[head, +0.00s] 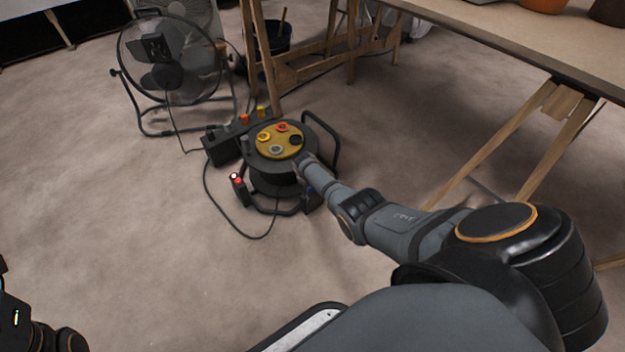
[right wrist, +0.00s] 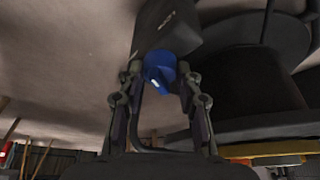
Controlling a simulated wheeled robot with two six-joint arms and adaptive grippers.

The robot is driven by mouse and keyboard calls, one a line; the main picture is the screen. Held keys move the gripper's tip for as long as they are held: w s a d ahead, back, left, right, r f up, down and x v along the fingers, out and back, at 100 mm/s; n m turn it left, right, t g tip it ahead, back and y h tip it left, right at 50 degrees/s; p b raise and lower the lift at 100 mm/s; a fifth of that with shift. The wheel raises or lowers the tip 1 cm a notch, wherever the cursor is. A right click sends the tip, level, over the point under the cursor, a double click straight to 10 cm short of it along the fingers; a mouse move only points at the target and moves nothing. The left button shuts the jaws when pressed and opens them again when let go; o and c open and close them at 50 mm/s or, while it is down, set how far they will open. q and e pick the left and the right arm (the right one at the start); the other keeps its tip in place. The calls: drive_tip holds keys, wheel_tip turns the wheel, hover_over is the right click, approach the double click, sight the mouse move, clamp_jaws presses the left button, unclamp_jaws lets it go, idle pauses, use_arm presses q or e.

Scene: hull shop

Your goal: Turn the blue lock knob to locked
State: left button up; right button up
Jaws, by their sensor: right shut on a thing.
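The blue lock knob (right wrist: 160,66) is in the right wrist view, on the end of a dark grey housing (right wrist: 170,28). It has a short white mark on its lower face; I cannot read whether this stands at locked. My right gripper (right wrist: 159,76) has a finger on each side of the knob and is shut on it. In the head view the right gripper (head: 307,172) reaches the right side of a black cable reel (head: 272,178) with a yellow socket plate. The knob is mostly hidden there. My left gripper's fingers are not in view.
A black fan (head: 165,65) stands behind the reel to the left. Wooden trestles (head: 330,65) and a workbench (head: 520,38) are at the back and right. A black cable (head: 222,208) loops on the floor by the reel. The floor on the left is clear.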

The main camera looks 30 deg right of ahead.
drive_tip(key=shift+m+g+b, duration=0.6)
drive_tip(key=shift+m+b, duration=0.25)
drive_tip(key=shift+m, duration=0.65)
drive_tip(key=shift+h, duration=0.4)
drive_tip(key=o, duration=1.1)
drive_tip(key=shift+o, duration=0.2)
drive_tip(key=shift+a+r, duration=0.25)
drive_tip(key=shift+r, duration=0.25)
drive_tip(key=v, duration=1)
drive_tip(key=shift+s+r, duration=0.15)
drive_tip(key=shift+r, duration=0.25)
